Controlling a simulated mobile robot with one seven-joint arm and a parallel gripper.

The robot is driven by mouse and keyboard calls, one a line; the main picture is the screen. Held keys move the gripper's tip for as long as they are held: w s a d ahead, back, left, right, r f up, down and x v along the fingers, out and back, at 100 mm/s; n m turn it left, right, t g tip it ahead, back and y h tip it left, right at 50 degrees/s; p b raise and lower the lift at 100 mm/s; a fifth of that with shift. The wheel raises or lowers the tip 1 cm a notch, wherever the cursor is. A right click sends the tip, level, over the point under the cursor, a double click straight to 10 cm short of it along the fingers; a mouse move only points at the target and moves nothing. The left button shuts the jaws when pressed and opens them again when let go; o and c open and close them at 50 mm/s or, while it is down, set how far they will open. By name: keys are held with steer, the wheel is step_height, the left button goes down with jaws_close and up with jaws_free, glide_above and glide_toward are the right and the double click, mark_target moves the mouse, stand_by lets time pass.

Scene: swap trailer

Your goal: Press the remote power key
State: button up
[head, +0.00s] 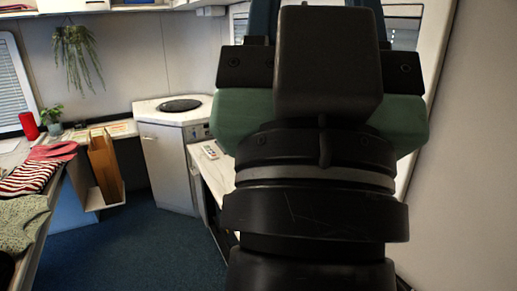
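A small pale slab with dark spots, which looks like the remote (210,151), lies on the white counter (218,175) just left of my wrist. It is too small for me to pick out the power key. My gripper (318,22) fills the upper middle of the head view, seen from behind and pointing away. Its dark fingers show only partly on both sides of a black block, and their tips are out of view or hidden. I cannot tell how far apart they are or whether they hold anything. My arm hides much of the counter.
A corner cabinet with a round dark hob (179,105) stands at the back. A left bench holds striped cloth (27,178), a red cylinder (28,126) and a potted plant (51,120). A brown organizer (104,165) is beside it. Blue carpet (140,250) is open at lower left; a wall is right.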

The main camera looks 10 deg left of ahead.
jaws_close()
stand_by(1.5)
